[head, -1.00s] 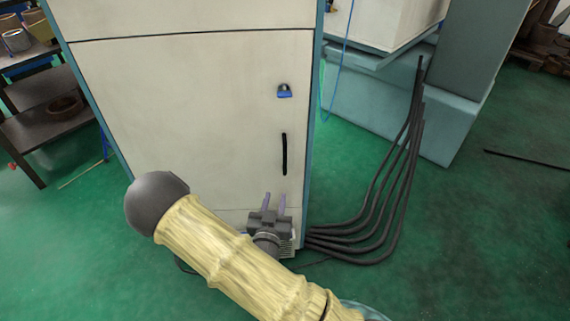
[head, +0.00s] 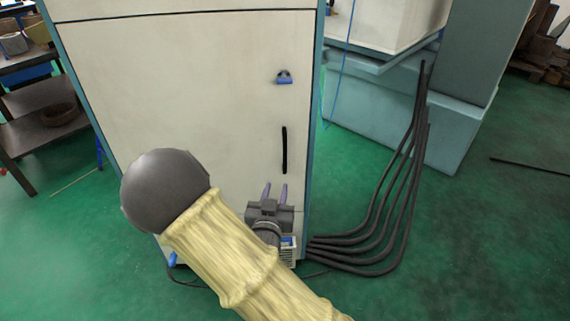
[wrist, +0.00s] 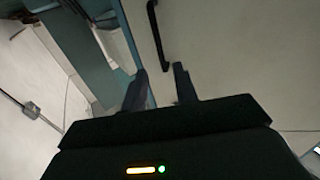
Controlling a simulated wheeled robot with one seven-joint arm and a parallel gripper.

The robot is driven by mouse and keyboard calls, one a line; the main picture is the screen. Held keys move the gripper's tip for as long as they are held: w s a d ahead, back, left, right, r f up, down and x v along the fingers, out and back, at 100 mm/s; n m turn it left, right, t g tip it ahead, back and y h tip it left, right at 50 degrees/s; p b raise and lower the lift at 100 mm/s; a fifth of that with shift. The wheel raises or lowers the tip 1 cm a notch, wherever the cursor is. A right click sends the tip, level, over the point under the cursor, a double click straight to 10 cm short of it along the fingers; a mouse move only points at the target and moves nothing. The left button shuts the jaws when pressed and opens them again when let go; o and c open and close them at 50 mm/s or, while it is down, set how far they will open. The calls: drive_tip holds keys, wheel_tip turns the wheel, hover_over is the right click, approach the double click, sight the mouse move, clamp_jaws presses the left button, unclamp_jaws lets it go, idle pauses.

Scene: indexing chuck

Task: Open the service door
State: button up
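The service door (head: 190,90) is the pale front panel of a tall cabinet with teal edges, and it looks closed in the head view. Its black vertical bar handle (head: 285,150) is near the right edge, with a small blue latch or lock (head: 284,77) above it. My gripper (head: 275,192) is just below the handle, fingers pointing up, apart and empty. In the wrist view the open fingers (wrist: 161,82) point toward the door, and the lower end of the handle (wrist: 155,35) shows above and between them. I see no contact with the handle.
Black cables (head: 390,200) curve over the green floor right of the cabinet, beside a teal machine base (head: 400,125). A dark shelf (head: 45,135) stands at the left. The floor in front at right is clear.

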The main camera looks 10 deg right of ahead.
sight(284, 158)
drive_tip(key=shift+d+f+b, duration=0.1)
drive_tip(key=shift+f+b, duration=0.15)
drive_tip(key=shift+b, duration=0.15)
drive_tip(key=b+x, duration=0.2)
drive_tip(key=x, duration=1.2)
drive_tip(key=shift+w+d+r, duration=0.15)
drive_tip(key=shift+w+d, duration=0.05)
drive_tip(key=shift+w, duration=0.05)
clamp_jaws()
